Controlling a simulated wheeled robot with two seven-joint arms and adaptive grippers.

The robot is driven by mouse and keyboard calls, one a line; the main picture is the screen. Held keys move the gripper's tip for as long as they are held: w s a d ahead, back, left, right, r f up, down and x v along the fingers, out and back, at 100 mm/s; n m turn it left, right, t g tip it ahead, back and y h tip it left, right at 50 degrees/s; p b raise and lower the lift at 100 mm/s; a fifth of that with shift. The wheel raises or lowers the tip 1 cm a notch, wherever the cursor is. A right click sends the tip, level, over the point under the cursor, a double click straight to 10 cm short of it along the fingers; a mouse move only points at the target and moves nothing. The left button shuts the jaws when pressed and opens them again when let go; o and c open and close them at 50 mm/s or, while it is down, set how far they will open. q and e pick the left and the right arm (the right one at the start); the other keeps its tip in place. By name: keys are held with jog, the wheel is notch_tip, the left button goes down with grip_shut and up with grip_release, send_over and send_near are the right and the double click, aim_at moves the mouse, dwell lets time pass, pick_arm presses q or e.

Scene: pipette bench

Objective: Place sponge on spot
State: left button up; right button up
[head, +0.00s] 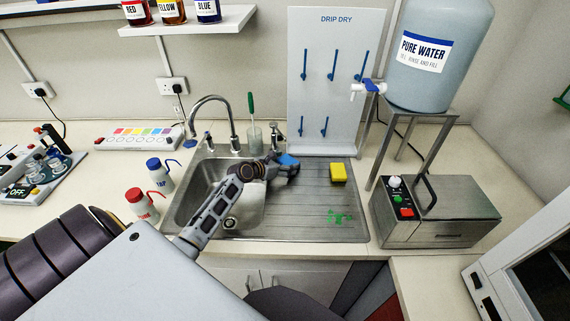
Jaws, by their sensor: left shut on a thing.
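My left gripper (287,168) reaches over the sink's right side, by the draining board (300,215). It is shut on a small blue block (288,159), mostly hidden by the fingers; I cannot tell whether it is a sponge. A yellow block (338,172) that looks like a sponge lies on the draining board, to the right of the gripper and apart from it. A green splotchy spot (340,217) is on the board below the yellow block, with nothing on it. My right gripper is not in view.
The sink basin (240,215) lies left of the board, with a tap (212,105) behind. A drip-dry rack (325,85) stands at the back. A metal box (435,215) and water tank (430,60) are at right.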

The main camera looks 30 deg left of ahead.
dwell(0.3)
pick_arm(q)
jog(key=o, duration=0.8)
jog(key=shift+f, duration=0.1)
jog(key=shift+v, duration=6.05)
